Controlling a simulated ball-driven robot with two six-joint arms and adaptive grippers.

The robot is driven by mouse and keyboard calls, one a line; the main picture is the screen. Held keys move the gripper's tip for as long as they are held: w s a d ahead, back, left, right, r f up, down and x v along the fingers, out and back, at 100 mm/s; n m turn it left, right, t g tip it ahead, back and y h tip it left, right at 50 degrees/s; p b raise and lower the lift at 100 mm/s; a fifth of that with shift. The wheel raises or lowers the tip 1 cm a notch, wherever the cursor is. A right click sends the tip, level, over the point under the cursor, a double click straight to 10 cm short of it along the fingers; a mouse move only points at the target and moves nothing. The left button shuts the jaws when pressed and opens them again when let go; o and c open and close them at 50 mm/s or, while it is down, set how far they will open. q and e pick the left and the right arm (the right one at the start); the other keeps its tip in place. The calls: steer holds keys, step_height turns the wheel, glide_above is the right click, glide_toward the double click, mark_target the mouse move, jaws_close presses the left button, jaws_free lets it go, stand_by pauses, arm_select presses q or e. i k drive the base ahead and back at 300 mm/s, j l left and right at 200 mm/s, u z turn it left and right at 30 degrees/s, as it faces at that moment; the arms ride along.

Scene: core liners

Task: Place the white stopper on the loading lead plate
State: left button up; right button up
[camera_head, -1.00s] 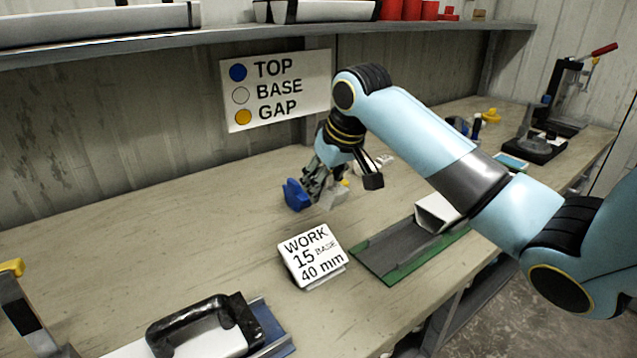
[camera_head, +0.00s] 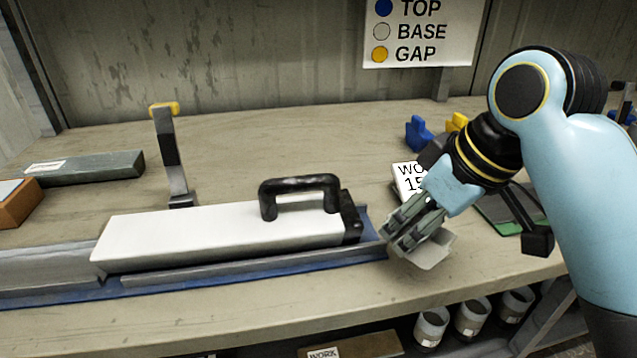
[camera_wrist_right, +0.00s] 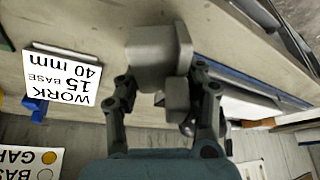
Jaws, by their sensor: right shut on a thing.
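My right gripper (camera_head: 412,232) is shut on the white stopper (camera_head: 432,250), which looks pale grey and blocky. The stopper hangs close to the right end of a blue-based metal track (camera_head: 372,240); I cannot tell if they touch. I cannot tell which part is the loading lead plate. In the right wrist view the stopper (camera_wrist_right: 158,48) extends beyond my fingers (camera_wrist_right: 165,100), with a smaller block between them. My left gripper is out of view.
A white liner (camera_head: 220,235) with a black handle lies on the track. A yellow-topped clamp (camera_head: 170,150) stands behind it. A work card (camera_head: 408,180), a blue stopper (camera_head: 417,132) and a yellow piece (camera_head: 457,122) sit further back. The bench's front edge is close.

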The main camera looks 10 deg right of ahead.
mark_target(61, 268)
steer(key=j, duration=0.5)
steer(key=k+j+z, duration=0.1)
steer(key=j, duration=0.4)
steer(key=k+j, duration=0.15)
steer(key=j, duration=0.85)
steer(key=k+z, duration=0.05)
